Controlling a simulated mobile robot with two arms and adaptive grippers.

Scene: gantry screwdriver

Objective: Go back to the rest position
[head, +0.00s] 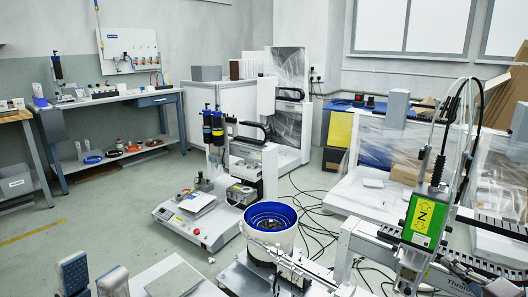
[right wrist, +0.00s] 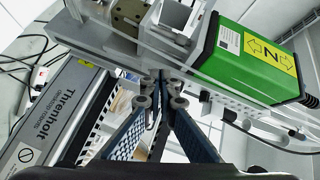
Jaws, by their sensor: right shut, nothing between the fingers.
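The two pads of my left gripper (head: 95,277) show at the lower left edge of the head view, with a gap between them and nothing seen in it. In the right wrist view, my right gripper (right wrist: 163,90) has its fingertips together with nothing held. Its tips are in front of the gantry screwdriver's metal parts, and I cannot tell whether they touch.
The gantry rail (head: 378,240) runs across the lower right. A white bowl feeder (head: 270,220) with a blue inside stands at the lower middle, with a small machine (head: 200,205) behind it. Cables lie on the floor. Open floor (head: 90,220) is at the left, before the workbench (head: 120,97).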

